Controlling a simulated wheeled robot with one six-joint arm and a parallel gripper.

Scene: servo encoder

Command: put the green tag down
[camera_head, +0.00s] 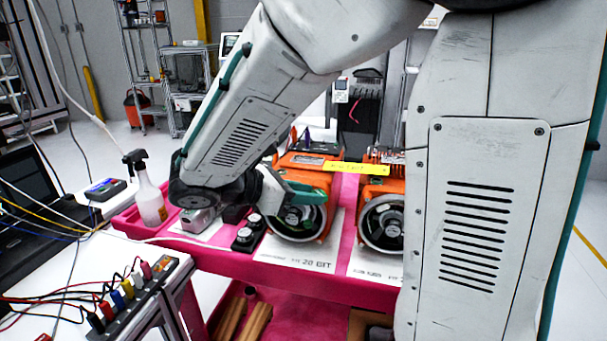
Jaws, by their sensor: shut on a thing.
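My gripper (283,196) is at the end of my arm, in front of the left orange motor unit (303,160). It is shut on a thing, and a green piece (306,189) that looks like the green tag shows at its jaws. The arm's wrist hides part of the grip, so the tag's full outline and whether it touches the motor unit cannot be told. A second orange motor unit (383,186) stands to the right. A yellow tag (356,169) spans the gap between the two units.
The motor units stand on white labelled sheets on a pink cart (310,284). A black two-knob block (247,233), a grey metal part (198,219) and a spray bottle (149,196) are to the left. A terminal strip (133,301) with cables is front left.

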